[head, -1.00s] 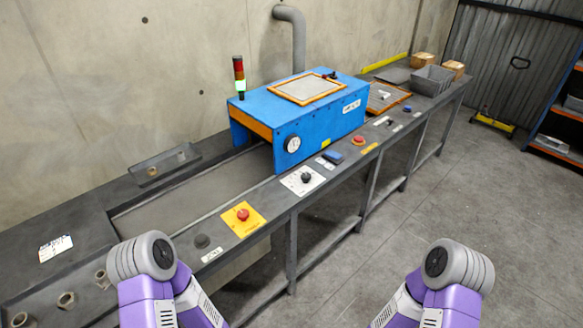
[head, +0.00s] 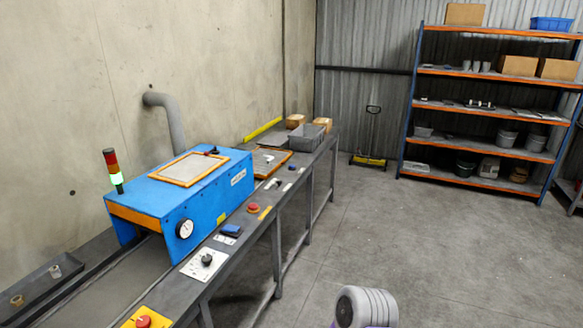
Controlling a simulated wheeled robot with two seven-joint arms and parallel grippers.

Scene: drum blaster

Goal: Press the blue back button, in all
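A small blue button (head: 290,168) shows on the bench's front strip toward the far end, beside the framed orange panel. It is too small to tell whether it is pressed. A larger blue block (head: 231,230) sits on the same strip, nearer, in front of the blue machine (head: 180,190). I cannot tell from its looks whether it is a button. Neither of my grippers is in view. Only a grey and purple part of my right arm shows at the bottom edge.
The bench (head: 330,150) runs from lower left to the back. A red button on yellow (head: 143,321), a black knob (head: 207,259) and another red button (head: 253,208) are on its front strip. A grey crate (head: 306,137) stands at the far end. The floor right of the bench is clear.

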